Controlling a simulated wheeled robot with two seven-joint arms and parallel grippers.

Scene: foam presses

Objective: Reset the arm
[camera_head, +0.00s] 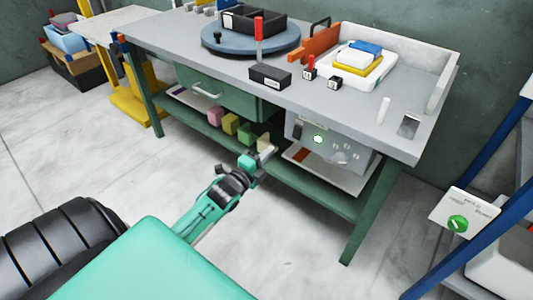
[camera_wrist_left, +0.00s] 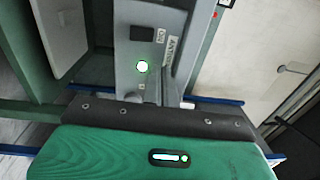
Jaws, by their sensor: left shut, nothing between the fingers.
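My left arm comes in from the lower left of the head view. Its gripper (camera_head: 264,146) is shut and empty, in front of the workbench's lower shelf. A grey control box (camera_head: 340,153) with a lit round button hangs under the tabletop, to the right of the gripper and apart from it in the picture. The same box (camera_wrist_left: 130,72) and its lit button (camera_wrist_left: 142,66) show in the left wrist view, rotated. My right gripper is in neither view.
The grey workbench (camera_head: 180,45) carries a round turntable (camera_head: 215,48), a black box with a red-handled lever (camera_head: 269,78) and a white tray of foam blocks. Coloured blocks (camera_head: 230,123) stand on the lower shelf. A blue-framed rack (camera_head: 510,205) stands right. Floor in front is clear.

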